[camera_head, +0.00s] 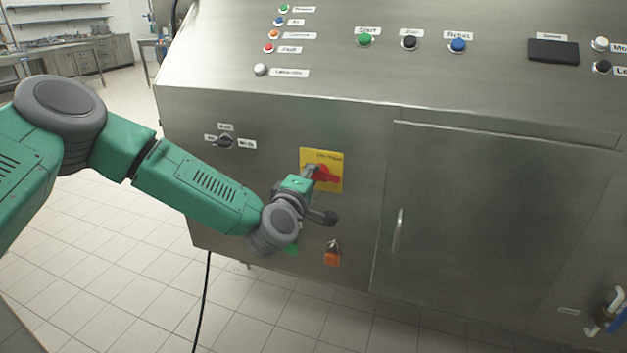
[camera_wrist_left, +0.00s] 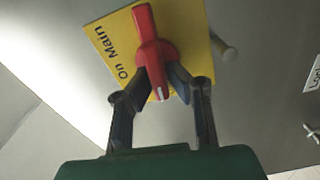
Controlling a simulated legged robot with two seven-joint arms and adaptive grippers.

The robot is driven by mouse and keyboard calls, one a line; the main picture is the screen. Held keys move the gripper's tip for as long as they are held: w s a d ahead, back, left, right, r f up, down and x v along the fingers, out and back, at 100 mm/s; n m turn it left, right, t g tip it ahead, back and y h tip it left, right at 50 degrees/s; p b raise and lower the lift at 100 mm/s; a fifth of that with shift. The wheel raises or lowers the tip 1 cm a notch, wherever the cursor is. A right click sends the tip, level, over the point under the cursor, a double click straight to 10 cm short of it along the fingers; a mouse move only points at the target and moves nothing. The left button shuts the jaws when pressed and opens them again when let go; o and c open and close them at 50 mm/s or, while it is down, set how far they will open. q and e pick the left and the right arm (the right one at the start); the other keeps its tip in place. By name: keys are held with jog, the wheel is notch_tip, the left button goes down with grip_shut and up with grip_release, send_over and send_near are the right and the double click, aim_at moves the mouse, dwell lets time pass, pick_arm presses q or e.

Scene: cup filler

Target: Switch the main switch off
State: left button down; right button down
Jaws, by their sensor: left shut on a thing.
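The main switch is a red rotary handle (camera_head: 326,174) on a yellow plate (camera_head: 335,158) on the front of the steel cabinet. In the left wrist view the red handle (camera_wrist_left: 149,45) stands out from the yellow plate (camera_wrist_left: 112,38), which is marked "On" and "Main". My left gripper (camera_head: 312,180) is at the switch, partly covering its left side. In the left wrist view its two dark fingers (camera_wrist_left: 162,88) are shut on the lower end of the red handle, one on each side. My right gripper is not in view.
A small selector knob (camera_head: 226,142) is left of the switch. An orange padlock (camera_head: 332,256) hangs below it. A cabinet door with a handle (camera_head: 397,231) is to the right. Buttons, including a green one (camera_head: 365,40), line the sloped top panel. Tiled floor is clear at the left.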

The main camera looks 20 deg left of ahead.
pick_arm(q)
jog(key=shift+a+f+n+b, duration=0.1)
jog(key=shift+f+n+b, duration=0.2)
jog(key=shift+n, duration=0.4)
jog(key=c, duration=1.6)
grip_release()
jog(key=shift+c, duration=0.2)
jog(key=shift+o, duration=0.3)
jog(key=shift+s, duration=0.3)
jog(key=s, duration=1.1)
jog(key=shift+s+a, duration=0.15)
jog(key=shift+a, duration=0.15)
